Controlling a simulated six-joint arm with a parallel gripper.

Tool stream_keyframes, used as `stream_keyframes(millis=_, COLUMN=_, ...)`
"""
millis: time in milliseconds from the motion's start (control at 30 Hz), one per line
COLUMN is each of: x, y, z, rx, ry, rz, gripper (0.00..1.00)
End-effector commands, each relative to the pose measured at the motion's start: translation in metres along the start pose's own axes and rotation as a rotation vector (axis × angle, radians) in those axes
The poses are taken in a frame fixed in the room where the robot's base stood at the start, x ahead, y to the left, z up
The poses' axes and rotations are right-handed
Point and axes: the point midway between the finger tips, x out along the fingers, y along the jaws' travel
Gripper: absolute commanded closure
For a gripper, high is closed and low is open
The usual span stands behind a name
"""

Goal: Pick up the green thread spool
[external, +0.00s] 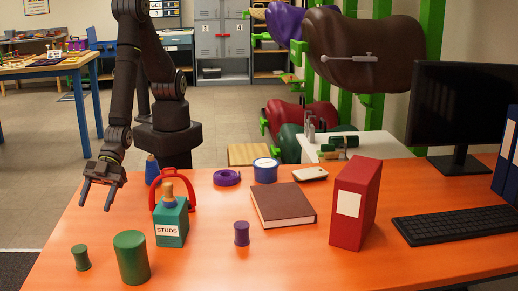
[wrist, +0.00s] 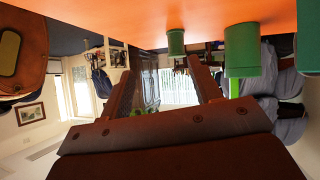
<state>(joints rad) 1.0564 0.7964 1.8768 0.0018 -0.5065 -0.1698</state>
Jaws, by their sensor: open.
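The green thread spool (external: 81,257) stands upright at the near left of the orange table (external: 330,262). It also shows in the upside-down wrist view (wrist: 176,42), beyond and between my fingers. My gripper (external: 95,198) is open and empty above the left part of the table, behind the spool in the external view. Its two spread fingers also show in the wrist view (wrist: 162,68). The gripper and the spool are clearly apart.
A larger green cylinder (external: 131,258) stands just right of the spool. Table left of the spool is clear.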

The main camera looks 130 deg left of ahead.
Motion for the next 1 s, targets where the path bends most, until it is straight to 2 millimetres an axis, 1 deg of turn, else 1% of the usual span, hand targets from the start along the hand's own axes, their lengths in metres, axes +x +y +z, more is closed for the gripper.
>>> stream_keyframes(millis=33, x=0.013, y=0.004, z=-0.009, rx=-0.021, ry=-0.037, rz=0.001, gripper=0.42)
stream_keyframes(millis=100, x=0.028, y=0.009, z=-0.018, rx=-0.054, ry=-0.1, rz=-0.006, gripper=0.42)
stream_keyframes(millis=200, x=0.046, y=0.015, z=-0.032, rx=-0.099, ry=-0.19, rz=-0.028, gripper=0.42)
stream_keyframes(millis=300, x=0.058, y=0.019, z=-0.048, rx=-0.144, ry=-0.276, rz=-0.063, gripper=0.42)
stream_keyframes(millis=400, x=0.065, y=0.022, z=-0.066, rx=-0.187, ry=-0.358, rz=-0.111, gripper=0.42)
stream_keyframes(millis=567, x=0.066, y=0.024, z=-0.099, rx=-0.259, ry=-0.474, rz=-0.214, gripper=0.42)
stream_keyframes(millis=700, x=0.058, y=0.024, z=-0.125, rx=-0.319, ry=-0.557, rz=-0.316, gripper=0.42)
stream_keyframes(millis=800, x=0.05, y=0.024, z=-0.141, rx=-0.355, ry=-0.596, rz=-0.378, gripper=0.42)
stream_keyframes(millis=900, x=0.043, y=0.024, z=-0.15, rx=-0.378, ry=-0.621, rz=-0.422, gripper=0.42)
stream_keyframes(millis=1000, x=0.04, y=0.023, z=-0.153, rx=-0.389, ry=-0.635, rz=-0.445, gripper=0.42)
